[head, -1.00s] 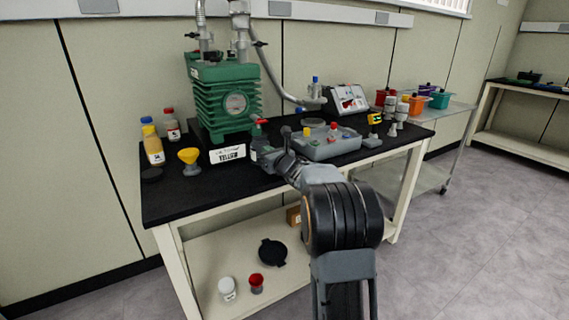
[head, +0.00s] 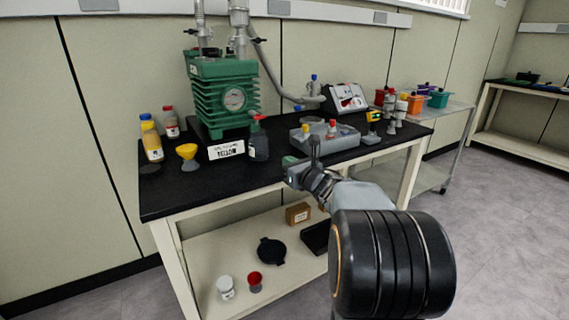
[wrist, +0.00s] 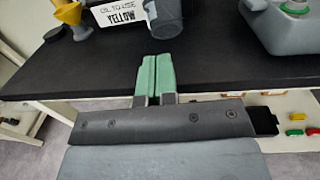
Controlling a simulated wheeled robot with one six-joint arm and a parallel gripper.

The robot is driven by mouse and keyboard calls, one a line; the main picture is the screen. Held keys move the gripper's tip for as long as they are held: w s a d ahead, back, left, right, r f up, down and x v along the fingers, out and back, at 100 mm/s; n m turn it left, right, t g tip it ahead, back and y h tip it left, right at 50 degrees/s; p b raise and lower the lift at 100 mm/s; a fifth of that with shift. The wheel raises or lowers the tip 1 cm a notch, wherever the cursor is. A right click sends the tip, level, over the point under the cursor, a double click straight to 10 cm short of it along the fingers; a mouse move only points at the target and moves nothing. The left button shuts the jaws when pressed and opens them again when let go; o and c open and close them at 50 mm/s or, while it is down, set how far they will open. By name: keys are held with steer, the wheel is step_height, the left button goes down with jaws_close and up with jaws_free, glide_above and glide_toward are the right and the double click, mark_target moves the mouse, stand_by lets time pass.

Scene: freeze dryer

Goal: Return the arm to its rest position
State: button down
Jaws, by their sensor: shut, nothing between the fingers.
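My gripper (head: 291,163) is at the front edge of the black-topped bench (head: 190,198) in the head view, with my arm reaching up from the lower right. In the wrist view the two green fingertips of my gripper (wrist: 155,78) are pressed together with nothing between them. They point toward the bench top, and a dark grey bottle (wrist: 166,18) stands beyond them. The same bottle, with a red top, stands in the head view (head: 259,142) in front of the green pump (head: 225,95). Part of the bench front is hidden by my arm.
A yellow funnel (head: 188,157) and several bottles stand at the bench's left. A grey tray-like box (head: 345,142) with coloured knobs is to the right of the bottle. The lower shelf holds a black lid (head: 271,251), a red cup (head: 255,282) and a white jar (head: 226,288).

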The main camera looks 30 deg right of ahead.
steer(key=s+a+r+m+g+h+p, duration=0.35)
steer(key=r+m+p, duration=0.25)
steer(key=m+p, duration=0.4)
steer(key=s+a+r+m+g+h+p, duration=0.2)
steer(key=s+r+m+p, duration=0.2)
steer(key=r+m+p, duration=0.55)
steer(key=s+a+m+g+y+p, duration=0.4)
steer(key=s+a+m+g+p, duration=0.5)
steer(key=s+m, duration=0.8)
steer(key=a+r+p, duration=0.1)
steer(key=a+p, duration=0.1)
steer(key=a, duration=0.1)
steer(key=shift+a+m, duration=0.3)
steer(key=shift+m, duration=0.05)
